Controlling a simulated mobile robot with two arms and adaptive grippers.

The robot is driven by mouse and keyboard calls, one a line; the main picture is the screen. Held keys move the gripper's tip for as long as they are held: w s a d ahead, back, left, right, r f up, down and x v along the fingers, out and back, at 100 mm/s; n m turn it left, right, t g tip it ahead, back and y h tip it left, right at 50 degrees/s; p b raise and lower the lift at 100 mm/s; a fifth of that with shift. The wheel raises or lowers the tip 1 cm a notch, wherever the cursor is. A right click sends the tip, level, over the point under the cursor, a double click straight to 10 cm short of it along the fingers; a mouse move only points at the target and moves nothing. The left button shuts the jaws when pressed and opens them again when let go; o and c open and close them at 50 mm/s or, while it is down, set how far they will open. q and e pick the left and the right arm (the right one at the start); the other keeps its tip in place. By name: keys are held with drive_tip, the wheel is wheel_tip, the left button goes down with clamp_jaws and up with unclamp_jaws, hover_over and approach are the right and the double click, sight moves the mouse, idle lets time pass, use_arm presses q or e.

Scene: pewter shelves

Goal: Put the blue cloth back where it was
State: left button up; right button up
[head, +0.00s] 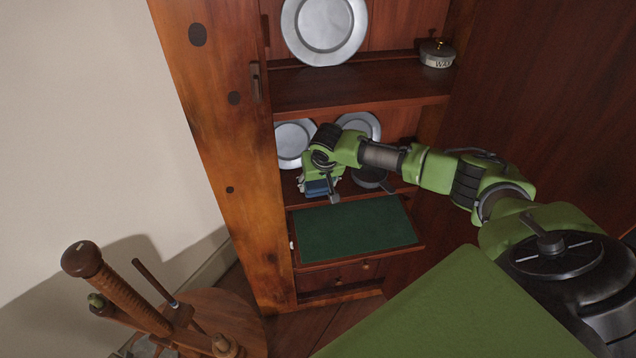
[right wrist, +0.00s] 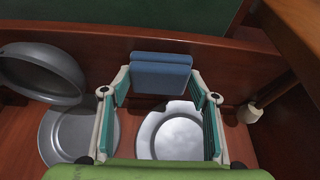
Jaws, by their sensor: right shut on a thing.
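The blue cloth (head: 318,187) is a folded pad at the lower shelf of the wooden cabinet. In the right wrist view the cloth (right wrist: 160,76) spans between the two fingertips of my right gripper (right wrist: 160,82). My right gripper (head: 316,182) is shut on it, in front of the shelf's plates. Whether the cloth touches the shelf board is hard to tell. My left gripper is not in view.
Pewter plates (head: 291,143) (head: 361,124) stand at the lower shelf's back, with a dark pan (head: 370,180) to the right. A green-topped pull-out board (head: 350,231) juts out below. Above are a large plate (head: 325,27) and lidded pot (head: 437,55). A wooden stand (head: 150,300) is lower left.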

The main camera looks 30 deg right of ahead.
drive_tip(key=o, duration=1.2)
drive_tip(key=shift+f, duration=0.1)
drive_tip(key=shift+o, duration=0.2)
drive_tip(key=shift+f+b, duration=0.15)
drive_tip(key=shift+b, duration=0.25)
drive_tip(key=v, duration=0.7)
drive_tip(key=shift+a+r+b, duration=0.3)
drive_tip(key=shift+a, duration=0.15)
drive_tip(key=shift+s, duration=0.1)
